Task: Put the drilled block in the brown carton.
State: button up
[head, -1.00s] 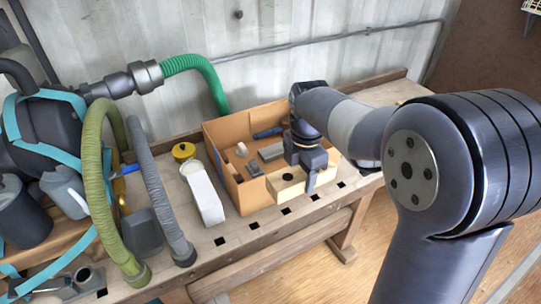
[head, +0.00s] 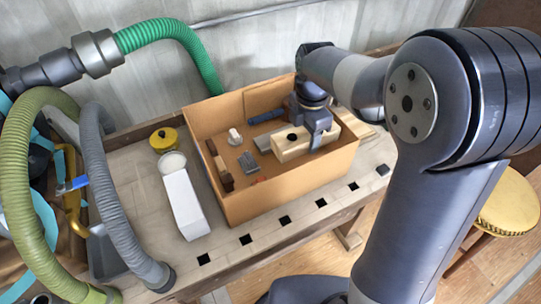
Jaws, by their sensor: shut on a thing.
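The drilled block (head: 291,147) is a pale wooden block with a dark round hole in its top. My gripper (head: 318,140) is shut on it near its right end. The brown carton (head: 273,193) is open-topped and stands on the workbench. The block shows inside the carton's walls, toward the right side, above or at its floor; I cannot tell whether it touches the bottom. The far fingertip is hidden behind the block.
The carton also holds a blue tool (head: 266,116), a white piece (head: 235,137), a grey block (head: 249,161) and brown pieces (head: 220,168). A white box (head: 184,204) and yellow tin (head: 163,139) stand left of it on the bench (head: 133,188). Hoses arch at far left.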

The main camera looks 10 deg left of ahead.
notch_tip(320, 180, down, 10)
jog(key=shift+f, duration=0.1)
dwell(0.4)
jog(key=shift+f+b, duration=0.1)
jog(key=shift+b, duration=0.3)
jog(key=o, duration=1.3)
notch_tip(320, 180, up, 12)
jog(key=shift+r+p, duration=0.15)
jog(key=shift+p, duration=0.45)
